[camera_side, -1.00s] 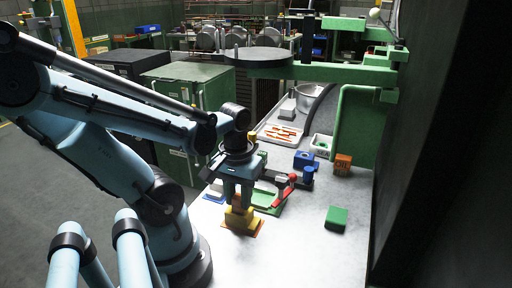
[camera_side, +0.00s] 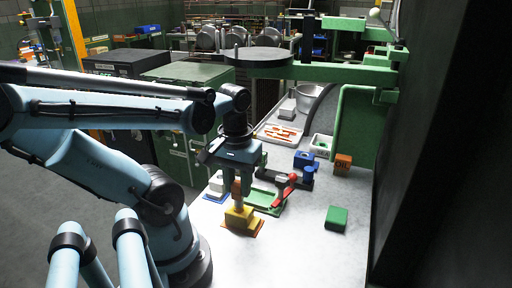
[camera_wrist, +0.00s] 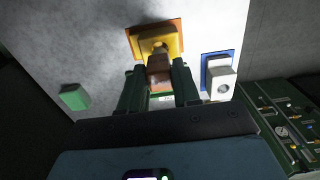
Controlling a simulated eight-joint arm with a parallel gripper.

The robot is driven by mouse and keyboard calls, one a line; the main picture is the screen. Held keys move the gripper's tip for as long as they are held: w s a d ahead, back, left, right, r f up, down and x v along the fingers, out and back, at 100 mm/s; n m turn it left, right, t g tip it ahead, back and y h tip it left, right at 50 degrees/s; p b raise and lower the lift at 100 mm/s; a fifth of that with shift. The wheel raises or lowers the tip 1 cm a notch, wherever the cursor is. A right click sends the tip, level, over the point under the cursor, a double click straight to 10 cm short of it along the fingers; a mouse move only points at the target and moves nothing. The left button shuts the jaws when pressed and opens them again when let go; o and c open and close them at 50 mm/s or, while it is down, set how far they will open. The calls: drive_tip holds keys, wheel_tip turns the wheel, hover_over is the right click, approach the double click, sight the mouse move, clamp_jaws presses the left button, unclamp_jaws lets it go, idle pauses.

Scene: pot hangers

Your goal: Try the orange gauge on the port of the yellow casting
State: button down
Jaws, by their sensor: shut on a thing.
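The yellow casting (camera_side: 240,216) stands upright on an orange base plate (camera_side: 258,227) on the pale table. It also shows at the top of the wrist view (camera_wrist: 170,44), with its round boss facing me. My gripper (camera_side: 237,178) points down directly above it. Its two dark green fingers (camera_wrist: 158,88) are shut on the orange gauge (camera_wrist: 159,66), which looks brownish in shade. The gauge (camera_side: 237,189) hangs upright below the fingers, its lower end close over the casting's top. I cannot tell whether it touches or enters the port.
A white block (camera_wrist: 221,82) on a blue plate (camera_wrist: 204,62) stands beside the casting. A green tray (camera_side: 265,206) and a red-handled fixture (camera_side: 287,187) are close on the right in the side view. A green block (camera_side: 336,218) lies farther right, with clear table around it.

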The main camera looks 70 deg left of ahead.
drive_tip(key=shift+r, duration=1.65)
